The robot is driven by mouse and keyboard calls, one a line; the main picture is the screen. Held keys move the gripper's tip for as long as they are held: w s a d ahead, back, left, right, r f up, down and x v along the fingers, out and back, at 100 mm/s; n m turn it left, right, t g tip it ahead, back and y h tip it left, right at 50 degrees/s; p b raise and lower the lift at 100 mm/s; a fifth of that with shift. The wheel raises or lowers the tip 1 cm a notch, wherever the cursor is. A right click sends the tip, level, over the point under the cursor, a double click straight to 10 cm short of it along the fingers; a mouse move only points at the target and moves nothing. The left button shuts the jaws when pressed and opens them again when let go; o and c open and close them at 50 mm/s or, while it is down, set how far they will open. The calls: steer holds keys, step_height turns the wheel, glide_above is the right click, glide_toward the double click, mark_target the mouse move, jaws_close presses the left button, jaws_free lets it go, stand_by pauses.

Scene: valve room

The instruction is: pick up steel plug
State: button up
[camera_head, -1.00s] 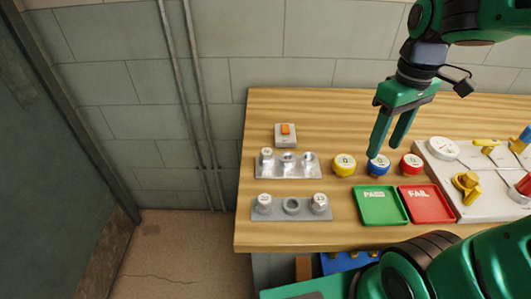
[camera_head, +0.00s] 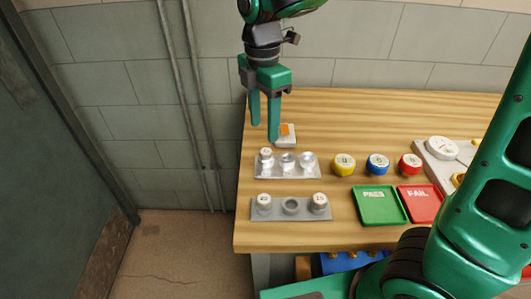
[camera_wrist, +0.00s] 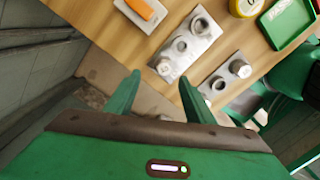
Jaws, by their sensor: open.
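Steel plugs with marked tops stand in two racks on the wooden bench. One (camera_head: 266,154) is at the left end of the bright back rack (camera_head: 276,173); it also shows in the wrist view (camera_wrist: 164,68). Two more, left (camera_head: 264,202) and right (camera_head: 319,201), stand in the grey front rack (camera_head: 280,216) around an empty round seat (camera_head: 291,206). My gripper (camera_head: 264,133) is open and empty, pointing down above the bench's back left, behind the back rack.
A box with an orange switch (camera_head: 287,130) is close beside my fingers. Yellow (camera_head: 343,164), blue (camera_head: 377,164) and red (camera_head: 410,164) round pieces stand right of the racks. Green PASS (camera_head: 382,209) and red FAIL (camera_head: 421,206) trays lie in front of them. A wall stands behind.

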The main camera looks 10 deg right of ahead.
mark_target(266, 151)
steer(key=shift+s+d+f, duration=0.1)
steer(key=shift+s+f, duration=0.05)
steer(key=shift+f, duration=1)
steer(key=shift+s+f, duration=0.15)
steer(key=shift+f, duration=1.05)
steer(key=shift+s+d+f, duration=0.1)
steer(key=shift+s+f, duration=0.05)
steer(key=shift+f, duration=1)
jaws_close()
